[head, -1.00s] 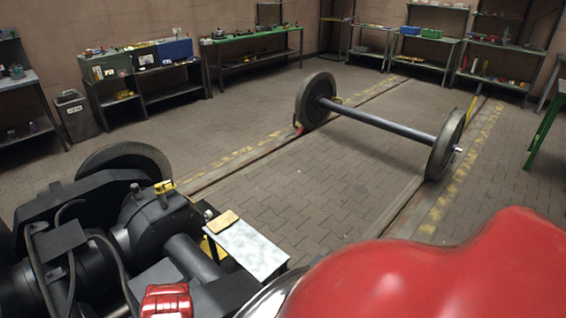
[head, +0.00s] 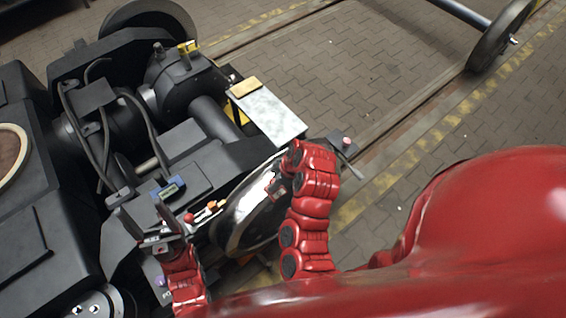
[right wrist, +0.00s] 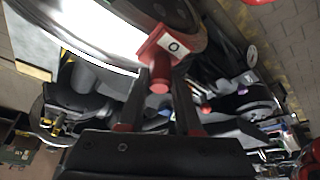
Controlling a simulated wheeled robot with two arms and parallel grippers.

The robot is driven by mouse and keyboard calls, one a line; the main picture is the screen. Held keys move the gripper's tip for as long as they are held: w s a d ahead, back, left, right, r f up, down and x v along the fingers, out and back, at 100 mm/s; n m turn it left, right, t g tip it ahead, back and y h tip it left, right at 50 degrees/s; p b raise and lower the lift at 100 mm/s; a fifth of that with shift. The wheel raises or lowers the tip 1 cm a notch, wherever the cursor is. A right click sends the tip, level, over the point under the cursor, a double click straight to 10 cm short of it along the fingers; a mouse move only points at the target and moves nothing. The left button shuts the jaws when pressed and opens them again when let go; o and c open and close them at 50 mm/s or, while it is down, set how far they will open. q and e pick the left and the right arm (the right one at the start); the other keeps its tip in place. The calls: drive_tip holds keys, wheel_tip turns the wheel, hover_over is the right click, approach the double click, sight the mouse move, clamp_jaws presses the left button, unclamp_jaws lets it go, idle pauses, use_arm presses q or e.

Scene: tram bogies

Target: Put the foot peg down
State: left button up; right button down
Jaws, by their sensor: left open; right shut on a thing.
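A small red piece with a white label marked "0" and a short round stem (right wrist: 161,82) is between the two dark fingers of my right gripper (right wrist: 164,75) in the right wrist view. I take it to be the foot peg. It is beside the shiny wheel rim, and I cannot tell whether it touches it. In the head view my red right arm reaches up beside the wheel (head: 246,222), and its fingers are largely hidden. My left gripper (head: 150,222) is open and empty, over the front of the black bogie frame (head: 185,150).
A small device with a display (head: 168,188) and red and orange bits lie near my left gripper. A loose wheelset (head: 497,38) stands at the far right on the rails.

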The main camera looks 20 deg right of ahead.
drive_tip(key=w+d, duration=0.1)
drive_tip(key=w, duration=0.1)
drive_tip(key=w+d+b, duration=0.1)
drive_tip(key=w+d, duration=0.1)
drive_tip(key=w, duration=0.1)
drive_tip(key=w+d+f+b, duration=0.1)
drive_tip(key=w, duration=0.1)
drive_tip(key=shift+w+d, duration=0.35)
drive_tip(key=shift+d, duration=0.05)
drive_tip(key=shift+w+d, duration=0.25)
drive_tip(key=shift+w, duration=0.2)
drive_tip(key=shift+f, duration=0.5)
wheel_tip(320, 180, down, 2)
drive_tip(key=shift+f+p, duration=0.1)
drive_tip(key=shift+p, duration=0.35)
drive_tip(key=shift+f, duration=0.15)
drive_tip(key=shift+f, duration=0.15)
drive_tip(key=c, duration=0.6)
unclamp_jaws()
